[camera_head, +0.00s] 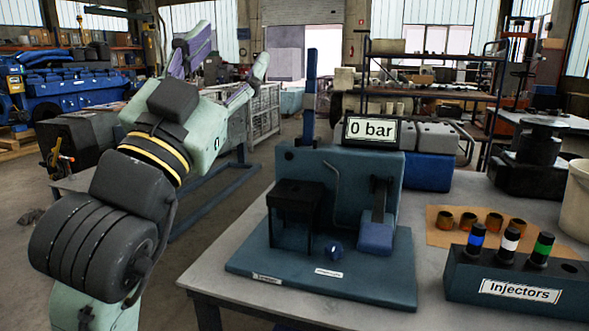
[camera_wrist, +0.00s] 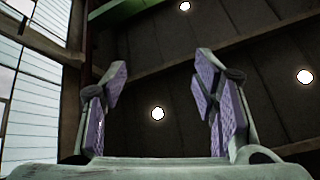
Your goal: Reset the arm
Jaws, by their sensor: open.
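My arm rises at the left of the head view, with black joints and pale green links. My gripper (camera_head: 224,62) is at its upper end, raised and apart from the bench. In the wrist view my gripper (camera_wrist: 160,78) has its two purple-padded fingers spread wide. Nothing is between them. Behind them are only the dark roof, round lamps and a window wall, so the fingers point upward.
On the bench (camera_head: 215,278) stands a teal test stand (camera_head: 340,290) with a "0 bar" display (camera_head: 372,131). To its right, an injector rack (camera_head: 515,285) holds blue, white and green-banded injectors. A blue engine (camera_head: 75,92) stands far left.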

